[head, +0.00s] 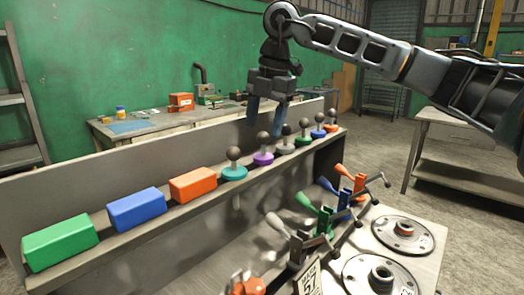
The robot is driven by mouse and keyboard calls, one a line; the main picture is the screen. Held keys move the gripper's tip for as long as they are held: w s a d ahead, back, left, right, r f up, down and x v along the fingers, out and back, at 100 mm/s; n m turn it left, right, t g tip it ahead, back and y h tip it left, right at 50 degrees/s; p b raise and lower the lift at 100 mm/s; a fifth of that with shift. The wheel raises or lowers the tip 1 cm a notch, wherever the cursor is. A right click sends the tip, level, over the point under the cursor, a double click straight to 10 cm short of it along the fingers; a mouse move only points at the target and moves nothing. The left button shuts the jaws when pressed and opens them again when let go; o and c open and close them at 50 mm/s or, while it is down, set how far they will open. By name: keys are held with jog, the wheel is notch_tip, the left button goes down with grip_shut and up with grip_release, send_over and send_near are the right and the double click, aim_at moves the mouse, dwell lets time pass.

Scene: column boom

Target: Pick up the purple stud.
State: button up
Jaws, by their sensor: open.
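The purple stud (263,158) stands upright on the shelf (189,204), with a round purple base and a dark ball on a short stem. It is in the row of studs, between the teal stud (235,173) and the grey stud (285,148). My gripper (266,121) points down with its two bluish fingers apart and nothing visible between them. In the head view it appears just above the purple stud's ball. The depth gap between them is hard to judge, and I cannot tell whether they touch.
Green (304,139), blue (318,132) and orange (331,127) studs continue the row to the right. Green (60,242), blue (136,208) and orange (193,184) blocks lie to the left. A panel (130,172) rises behind the shelf. Coloured levers (318,215) stand in front.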

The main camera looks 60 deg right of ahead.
aim_at(264, 136)
jog(key=shift+w+f+p, duration=0.15)
jog(key=shift+f+p, duration=0.3)
jog(key=shift+f, duration=1.7)
jog(key=c, duration=1.1)
jog(key=shift+r, duration=0.15)
jog(key=shift+r, duration=0.45)
notch_tip(264, 136, up, 3)
jog(key=shift+f+b, duration=0.15)
jog(key=shift+b, duration=0.5)
jog(key=s+d+r, duration=0.2)
jog(key=d, duration=0.1)
jog(key=s+d+r+b, duration=0.1)
jog(key=s+d+r, duration=0.1)
jog(key=d, duration=0.1)
jog(key=s+d+r+b, duration=0.1)
jog(key=s+d+r, duration=0.1)
jog(key=d+r, duration=0.1)
jog(key=shift+s+d+r, duration=0.1)
jog(key=shift+s+d, duration=0.15)
jog(key=shift+d, duration=0.05)
